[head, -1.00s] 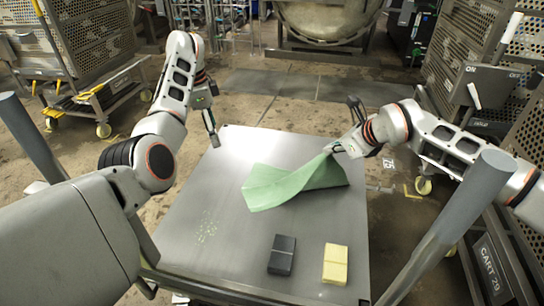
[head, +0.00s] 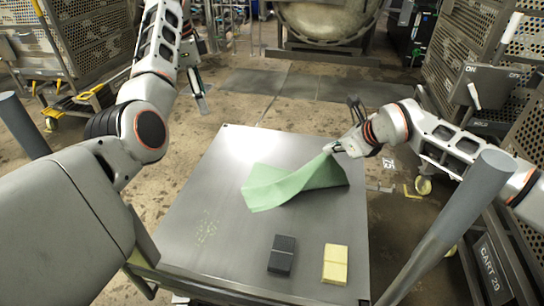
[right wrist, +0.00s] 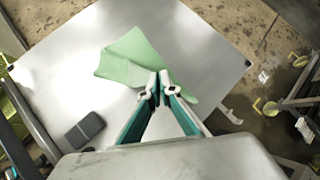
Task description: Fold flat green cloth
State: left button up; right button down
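The green cloth (head: 295,182) lies on the metal table (head: 190,225). Its upper right corner rises to my right gripper (head: 336,148), which is shut on it. The rest of the cloth is on the tabletop with a ridge. In the right wrist view, the cloth (right wrist: 122,62) lies beyond and beneath the nearly touching fingertips (right wrist: 158,84). My left gripper (head: 200,93) is raised beyond the table's far left corner, away from the cloth. Whether its fingers are open does not show clearly.
A dark block (head: 282,254) and a yellow block (head: 335,264) sit at the table's near edge. A grey post (head: 450,222) stands at the near right, and perforated carts (head: 75,40) stand around.

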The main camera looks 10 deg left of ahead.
jog(key=c, duration=1)
grip_release()
jog(key=shift+o, duration=0.2)
jog(key=shift+r, duration=0.1)
pick_arm(q)
jog(key=shift+r, duration=0.6)
pick_arm(e)
jog(key=r+g+h, duration=0.1)
jog(key=s+d+r+g+h, duration=0.1)
jog(key=r, duration=0.1)
jog(key=r+g+h, duration=0.1)
jog(key=r, duration=0.1)
jog(key=shift+s+d+r, duration=0.2)
jog(key=shift+s+d, duration=0.1)
jog(key=shift+s, duration=0.05)
pick_arm(q)
jog(key=shift+r, duration=0.1)
pick_arm(e)
jog(key=shift+r, duration=0.1)
